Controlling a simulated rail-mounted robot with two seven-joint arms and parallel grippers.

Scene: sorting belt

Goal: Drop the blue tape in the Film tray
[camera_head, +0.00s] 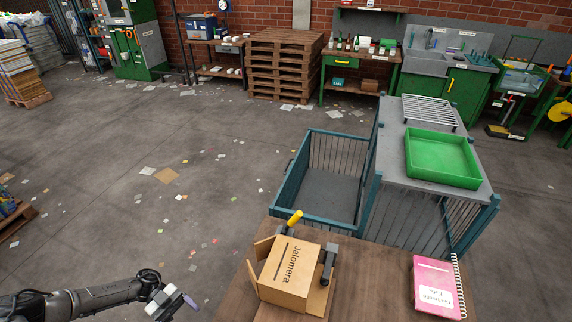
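My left gripper (171,300) is at the bottom left, over the floor and left of the wooden table. A pale lilac-blue piece (190,301) shows at its tip; I cannot tell whether it is a finger pad or something held. My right gripper is not in view. I cannot make out a blue tape anywhere. A shallow, empty green tray (440,156) lies on the grey top of a slatted cage. No label is readable on it, so I cannot tell whether it is the Film tray.
An open-flapped cardboard box (291,272) marked "Jalomera" sits on the table (382,280). A yellow-handled tool (295,217) and a dark grey piece (328,262) are beside it. A pink notebook (435,285) lies right. A blue-framed open cage (325,187) stands behind. Paper scraps litter the floor.

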